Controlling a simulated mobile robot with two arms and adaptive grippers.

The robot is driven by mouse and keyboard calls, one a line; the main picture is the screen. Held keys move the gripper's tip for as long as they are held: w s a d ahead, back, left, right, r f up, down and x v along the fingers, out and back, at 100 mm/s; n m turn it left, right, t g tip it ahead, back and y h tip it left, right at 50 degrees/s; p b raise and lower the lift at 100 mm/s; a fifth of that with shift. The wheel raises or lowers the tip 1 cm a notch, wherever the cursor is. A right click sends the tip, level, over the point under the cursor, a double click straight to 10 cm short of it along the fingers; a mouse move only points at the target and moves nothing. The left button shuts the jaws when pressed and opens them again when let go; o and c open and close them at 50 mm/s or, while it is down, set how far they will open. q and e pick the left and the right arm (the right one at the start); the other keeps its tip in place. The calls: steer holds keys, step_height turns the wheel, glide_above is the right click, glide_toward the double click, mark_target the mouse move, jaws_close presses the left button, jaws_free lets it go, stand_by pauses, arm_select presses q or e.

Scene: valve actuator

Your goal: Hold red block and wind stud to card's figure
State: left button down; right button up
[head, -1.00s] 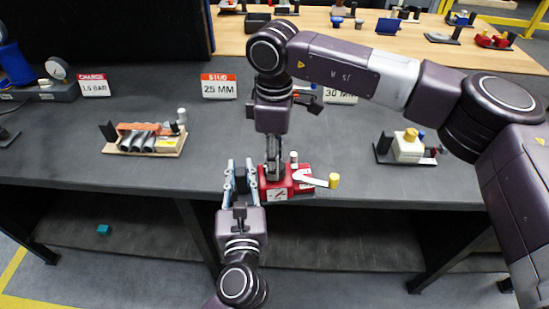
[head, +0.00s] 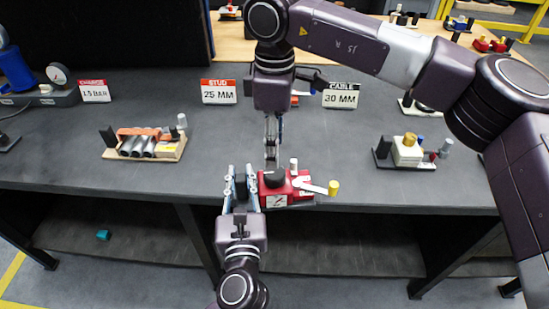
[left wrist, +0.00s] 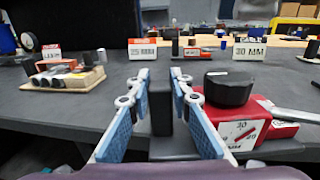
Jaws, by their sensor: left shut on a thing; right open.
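The red block (head: 301,192) sits at the bench's front edge. It has a black round knob (head: 275,178) on top, a short pale stud (head: 293,165) and a white lever with a yellow end (head: 333,187). In the left wrist view its white dial (left wrist: 243,132) shows a red pointer slanting up to the right. My left gripper (head: 240,187) is shut on a black upright post (left wrist: 161,106) just left of the block. My right gripper (head: 271,158) is open and empty, just above the black knob. The stud card (head: 218,92) reads 25 MM.
A charge card (head: 94,91) and a cable card (head: 341,95) stand along the back. A wooden tray of cylinders (head: 134,156) is at the left. A cream block with a yellow knob (head: 406,151) is at the right. The bench between them is largely clear.

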arm_select(q)
steer(key=shift+a+f, duration=0.1)
steer(key=shift+f, duration=0.1)
arm_select(e)
step_height(320, 180, up, 6)
steer(key=shift+r, duration=0.2)
arm_select(q)
steer(key=c, duration=1.7)
jaws_free()
steer(key=shift+w+r, duration=0.1)
arm_select(e)
steer(key=shift+f, duration=0.1)
